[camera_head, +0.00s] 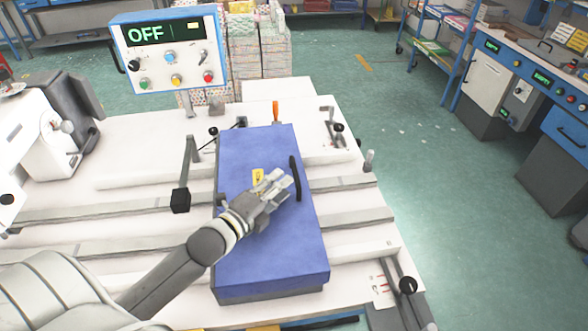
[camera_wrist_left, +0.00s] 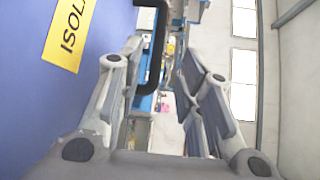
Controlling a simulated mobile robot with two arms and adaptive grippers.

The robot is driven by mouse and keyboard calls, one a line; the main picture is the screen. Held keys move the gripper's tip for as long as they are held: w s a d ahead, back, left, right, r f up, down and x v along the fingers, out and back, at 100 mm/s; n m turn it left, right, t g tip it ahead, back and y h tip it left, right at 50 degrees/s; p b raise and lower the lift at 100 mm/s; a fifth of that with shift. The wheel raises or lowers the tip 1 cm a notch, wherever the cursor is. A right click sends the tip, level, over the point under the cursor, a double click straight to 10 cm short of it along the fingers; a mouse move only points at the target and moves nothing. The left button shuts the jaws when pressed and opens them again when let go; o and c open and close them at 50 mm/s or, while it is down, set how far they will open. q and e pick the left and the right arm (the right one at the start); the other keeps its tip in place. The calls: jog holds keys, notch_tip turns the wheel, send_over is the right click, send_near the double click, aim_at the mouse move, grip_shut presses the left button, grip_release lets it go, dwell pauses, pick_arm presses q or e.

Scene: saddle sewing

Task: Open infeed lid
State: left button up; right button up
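The infeed lid (camera_head: 262,250) is a blue rectangular cover lying flat on the white machine table in the head view. A dark bar handle (camera_head: 296,180) runs along its right side, and a yellow label (camera_head: 257,178) sits near its middle. My left gripper (camera_head: 281,181) is over the lid, with its fingertips just left of the handle. In the left wrist view my left gripper (camera_wrist_left: 163,65) has its fingers apart, and the black handle (camera_wrist_left: 156,50) shows between them near the left finger. Contact cannot be told. My right gripper is not in view.
A control box (camera_head: 172,52) reading OFF stands behind the lid at the left. A grey post with a black block (camera_head: 181,200) stands just left of the lid. Levers with black knobs (camera_head: 408,285) stand to the right. Open green floor (camera_head: 450,210) lies beyond the table.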

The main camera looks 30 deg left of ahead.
aim_at(295, 169)
pick_arm(q)
jog(key=w, duration=0.3)
jog(key=shift+w+d+f+p, duration=0.1)
jog(key=shift+w+f+p, duration=0.05)
jog(key=shift+p, duration=0.15)
jog(key=w, duration=0.3)
jog(key=shift+w+f+p, duration=0.25)
jog(key=shift+f+p, duration=0.1)
jog(key=shift+f, duration=0.05)
jog(key=shift+w+d+f, duration=0.1)
jog(key=shift+w+d, duration=0.1)
jog(key=shift+w, duration=0.35)
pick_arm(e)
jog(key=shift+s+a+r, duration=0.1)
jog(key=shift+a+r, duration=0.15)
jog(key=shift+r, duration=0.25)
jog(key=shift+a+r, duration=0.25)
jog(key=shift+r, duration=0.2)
pick_arm(q)
jog(key=shift+c, duration=0.3)
grip_shut()
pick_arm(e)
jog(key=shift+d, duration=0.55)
